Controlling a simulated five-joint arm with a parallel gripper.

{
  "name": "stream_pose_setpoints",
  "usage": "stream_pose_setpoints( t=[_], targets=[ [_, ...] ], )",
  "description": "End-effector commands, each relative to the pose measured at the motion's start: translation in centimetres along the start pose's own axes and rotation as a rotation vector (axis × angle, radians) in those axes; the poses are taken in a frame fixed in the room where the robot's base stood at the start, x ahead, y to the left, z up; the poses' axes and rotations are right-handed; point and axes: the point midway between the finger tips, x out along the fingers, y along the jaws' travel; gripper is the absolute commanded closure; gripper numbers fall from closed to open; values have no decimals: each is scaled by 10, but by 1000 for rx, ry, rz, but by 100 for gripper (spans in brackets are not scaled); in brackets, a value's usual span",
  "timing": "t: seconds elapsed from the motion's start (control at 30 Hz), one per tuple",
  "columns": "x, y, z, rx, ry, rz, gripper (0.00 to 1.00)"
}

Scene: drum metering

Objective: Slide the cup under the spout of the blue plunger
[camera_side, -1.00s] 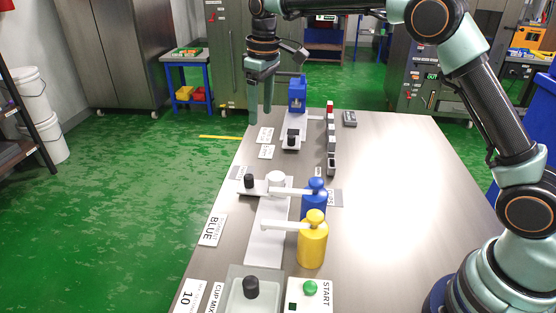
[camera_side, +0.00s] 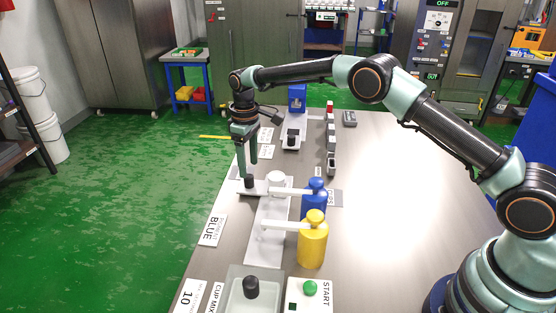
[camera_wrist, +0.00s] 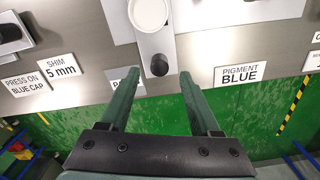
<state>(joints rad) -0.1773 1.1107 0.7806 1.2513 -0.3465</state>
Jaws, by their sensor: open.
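The white cup (camera_side: 276,177) stands on a light slider plate that carries a black knob (camera_side: 249,181) at its left. In the side view the cup is just beyond the white spout (camera_side: 291,191) of the blue plunger (camera_side: 314,199), partly overlapped by it. My gripper (camera_side: 246,167) is open and points down over the knob. In the wrist view the knob (camera_wrist: 159,66) lies between the fingertips of my gripper (camera_wrist: 159,76), with a gap on each side, and the cup (camera_wrist: 148,14) is at the top edge.
A yellow plunger (camera_side: 312,243) with its own spout stands nearer the camera. The white track (camera_side: 266,245) runs beneath the spouts. A blue device (camera_side: 297,97) and a second black knob (camera_side: 291,137) are farther back. A START box (camera_side: 309,290) is in front. The table's right side is clear.

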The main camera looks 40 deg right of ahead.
Motion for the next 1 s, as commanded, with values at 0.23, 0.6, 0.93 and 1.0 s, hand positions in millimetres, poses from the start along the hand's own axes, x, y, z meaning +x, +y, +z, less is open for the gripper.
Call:
stream_pose_setpoints(
  t=[0.23, 0.6, 0.93, 1.0],
  targets=[
    [32, 0, 0, 0, 0, 0, 36],
    [38, 0, 0, 0, 1, 0, 36],
    [38, 0, 0, 0, 1, 0, 100],
    [38, 0, 0, 0, 1, 0, 100]
  ],
)
